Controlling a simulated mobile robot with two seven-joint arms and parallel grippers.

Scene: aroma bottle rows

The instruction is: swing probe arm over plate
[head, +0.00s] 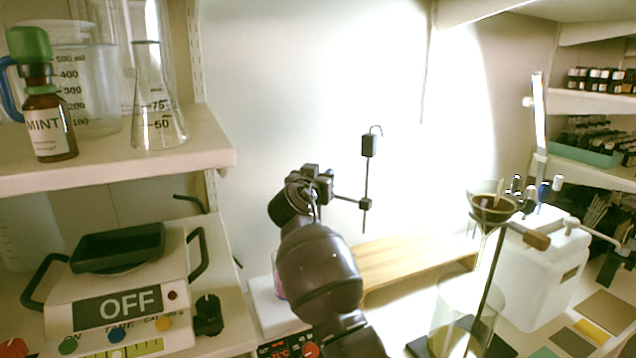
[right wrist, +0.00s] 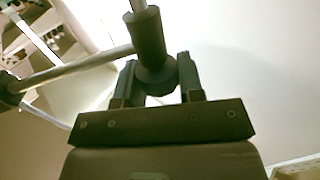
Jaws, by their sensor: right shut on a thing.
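The probe arm (head: 345,198) is a thin rod. It runs right from my right gripper to a small dark clamp (head: 365,204) holding a thin upright probe with a dark box (head: 369,146) near its top. My right gripper (head: 314,180) is shut on the dark cylindrical joint of this arm, seen between the fingers in the right wrist view (right wrist: 150,45). The white plate (head: 270,312), with a red display and red knob, is below, largely hidden behind my arm. The probe hangs to the right of the plate in the head view. My left gripper is not in view.
A wooden riser (head: 420,262) stands right of my arm. A glass cylinder with a funnel (head: 492,205) and a white box (head: 545,265) are farther right. A scale reading OFF (head: 120,300) and a glassware shelf (head: 110,175) are left.

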